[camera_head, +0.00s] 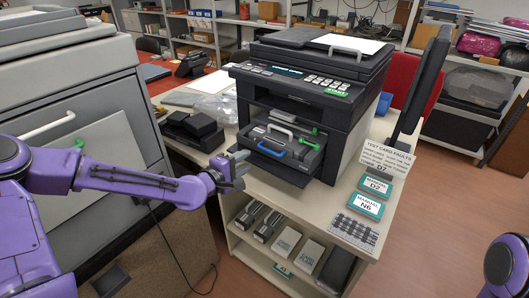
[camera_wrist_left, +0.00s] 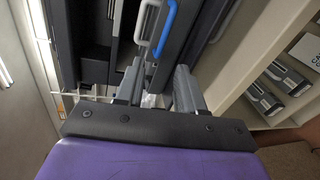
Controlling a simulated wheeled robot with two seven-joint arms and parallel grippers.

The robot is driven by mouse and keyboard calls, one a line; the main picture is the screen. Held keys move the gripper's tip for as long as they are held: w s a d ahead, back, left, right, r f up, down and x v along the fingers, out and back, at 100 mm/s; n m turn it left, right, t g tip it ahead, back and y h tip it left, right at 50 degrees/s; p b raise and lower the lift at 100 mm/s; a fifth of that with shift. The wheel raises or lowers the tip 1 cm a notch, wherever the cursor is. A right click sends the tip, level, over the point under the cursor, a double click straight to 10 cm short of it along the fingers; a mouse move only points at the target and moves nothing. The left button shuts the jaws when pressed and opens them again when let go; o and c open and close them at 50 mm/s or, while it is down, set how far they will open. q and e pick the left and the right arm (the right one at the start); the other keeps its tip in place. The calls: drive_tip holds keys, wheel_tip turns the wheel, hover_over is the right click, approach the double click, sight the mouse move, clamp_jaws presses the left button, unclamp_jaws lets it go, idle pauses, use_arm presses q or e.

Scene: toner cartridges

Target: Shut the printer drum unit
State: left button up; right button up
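The printer (camera_head: 305,95) stands on the table, dark grey and black. Its drum unit (camera_head: 282,146) sticks out of the front like a drawer, with a white handle (camera_head: 281,130), a blue handle (camera_head: 271,152) and green tabs. My left gripper (camera_head: 238,163) is just left of the drum unit's front. In the left wrist view, the gripper's two fingers (camera_wrist_left: 158,88) are spread apart with nothing visibly held between them. The blue handle (camera_wrist_left: 166,28) and white handle (camera_wrist_left: 146,22) lie just beyond the fingertips. Whether a finger touches the unit is unclear. My right gripper is not in view.
A large grey machine (camera_head: 75,90) stands at the left. A dark monitor (camera_head: 424,80) stands right of the printer. Cartridges (camera_head: 250,214) sit on the shelf below.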

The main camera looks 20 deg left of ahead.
sight(266, 150)
use_arm(q)
drive_tip(key=shift+m, duration=0.8)
drive_tip(key=x, duration=1)
drive_tip(key=shift+w+d+f, duration=0.1)
drive_tip(key=shift+d+f, duration=0.25)
drive_tip(key=shift+d, duration=0.05)
drive_tip(key=shift+c, duration=0.3)
clamp_jaws()
